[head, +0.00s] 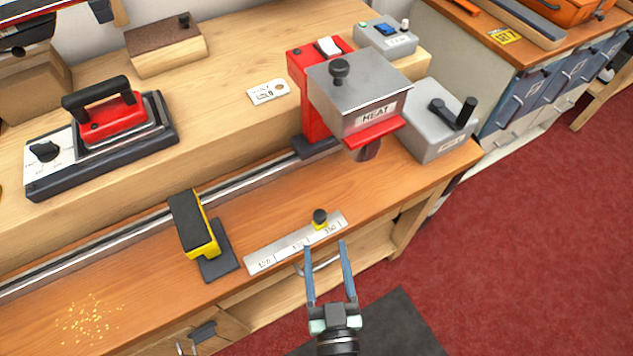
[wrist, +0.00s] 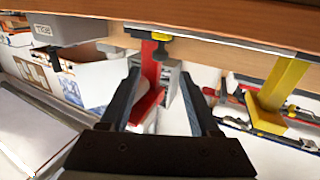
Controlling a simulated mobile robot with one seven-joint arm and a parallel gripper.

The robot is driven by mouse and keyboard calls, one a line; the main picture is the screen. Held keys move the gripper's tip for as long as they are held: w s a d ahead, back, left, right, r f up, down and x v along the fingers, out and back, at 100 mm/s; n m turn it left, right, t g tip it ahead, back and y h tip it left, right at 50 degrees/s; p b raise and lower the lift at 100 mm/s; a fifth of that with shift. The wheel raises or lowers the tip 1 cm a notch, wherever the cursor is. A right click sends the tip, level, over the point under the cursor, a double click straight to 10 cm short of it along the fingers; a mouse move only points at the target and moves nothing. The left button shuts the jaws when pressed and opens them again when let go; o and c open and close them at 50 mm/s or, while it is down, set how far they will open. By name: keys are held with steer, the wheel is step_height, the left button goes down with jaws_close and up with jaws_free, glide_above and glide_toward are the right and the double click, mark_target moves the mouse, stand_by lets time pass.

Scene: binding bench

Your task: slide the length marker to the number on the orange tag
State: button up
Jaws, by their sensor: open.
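The length marker (head: 320,223) is a small yellow slider with a black knob. It sits on a pale scale plate (head: 278,250) along the bench's front edge, near the plate's right end by a number that looks like 150. My gripper (head: 325,246) is open and empty, its fingertips just in front of the marker and apart from it. In the wrist view the marker (wrist: 160,36) shows beyond and between the open fingers (wrist: 159,72). A yellow-orange tag (head: 506,36) lies on the right-hand bench; its print is too small to read surely.
A yellow and black block (head: 200,235) stands left of the scale on the rail (head: 100,236). A red and grey HEAT press (head: 358,90) stands behind the marker. A grey crank box (head: 438,125) is at the right. A white tag (head: 268,92) lies on the shelf.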

mark_target(320, 220)
steer(key=w, duration=0.4)
steer(key=w+a, duration=0.1)
steer(key=w, duration=0.6)
steer(key=shift+w+a, duration=0.25)
steer(key=shift+w, duration=0.1)
jaws_close()
stand_by(0.9)
